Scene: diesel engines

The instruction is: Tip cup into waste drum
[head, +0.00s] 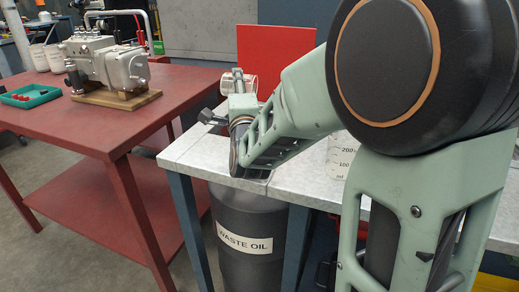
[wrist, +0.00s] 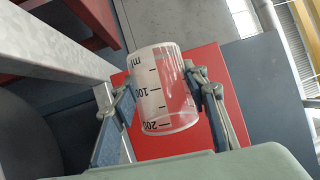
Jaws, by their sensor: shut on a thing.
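My gripper (head: 238,88) is shut on a clear measuring cup (wrist: 164,92) with black ml marks. In the wrist view the two fingers (wrist: 162,108) press its opposite sides. In the head view the cup (head: 251,84) is held above the grey bench, partly hidden by the gripper. Its exact tilt and contents cannot be told. The dark waste drum (head: 245,262), labelled WASTE OIL, stands low between blue bench legs.
The grey bench top (head: 192,153) lies below my gripper. Another marked measuring vessel (head: 341,160) stands on it, partly behind my arm. A red panel (head: 272,50) is behind. A red table (head: 45,117) at left holds a metal pump (head: 105,62) and a green tray (head: 30,96).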

